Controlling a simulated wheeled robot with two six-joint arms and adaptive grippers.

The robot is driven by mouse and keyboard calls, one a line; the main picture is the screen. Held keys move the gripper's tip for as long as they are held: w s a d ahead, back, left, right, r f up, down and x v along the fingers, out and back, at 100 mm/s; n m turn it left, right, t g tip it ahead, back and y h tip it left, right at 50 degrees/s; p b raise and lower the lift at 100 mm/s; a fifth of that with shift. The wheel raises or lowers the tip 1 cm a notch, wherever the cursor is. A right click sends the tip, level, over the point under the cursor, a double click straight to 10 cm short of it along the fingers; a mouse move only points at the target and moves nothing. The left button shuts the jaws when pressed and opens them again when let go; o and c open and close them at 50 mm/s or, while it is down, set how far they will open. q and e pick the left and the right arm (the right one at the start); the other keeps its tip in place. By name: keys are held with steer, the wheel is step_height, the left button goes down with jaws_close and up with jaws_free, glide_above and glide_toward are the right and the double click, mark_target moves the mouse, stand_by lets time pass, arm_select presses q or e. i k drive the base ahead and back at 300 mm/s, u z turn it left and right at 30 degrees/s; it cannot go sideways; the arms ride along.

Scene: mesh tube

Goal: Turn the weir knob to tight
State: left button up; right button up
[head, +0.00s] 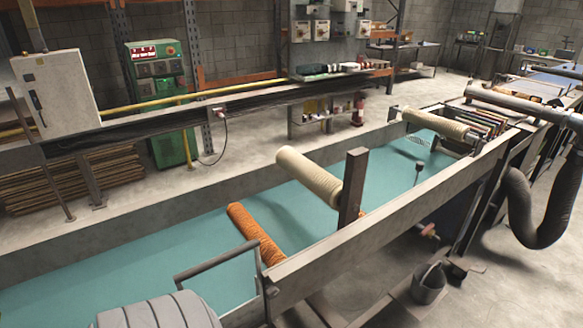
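I cannot pick out the weir knob for certain. A small reddish-orange fitting (428,230) sticks out low on the near outer side of the long water trough (385,205). A small dark piece on a thin stem (418,167) stands over the water near the far end. Either is too small to identify, and no tight marking is readable. Neither of my grippers shows in the head view.
A cream roller (309,176) and an orange roller (256,233) cross the teal water (150,262). A post (353,187) rises at the near wall. A bucket (428,284) and a thick black hose (525,215) stand at right. A grey ribbed shape fills the bottom left.

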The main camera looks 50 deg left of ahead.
mark_target(271, 293)
steer(key=z, duration=0.05)
steer(key=i, duration=2.05)
steer(key=u, duration=3.6)
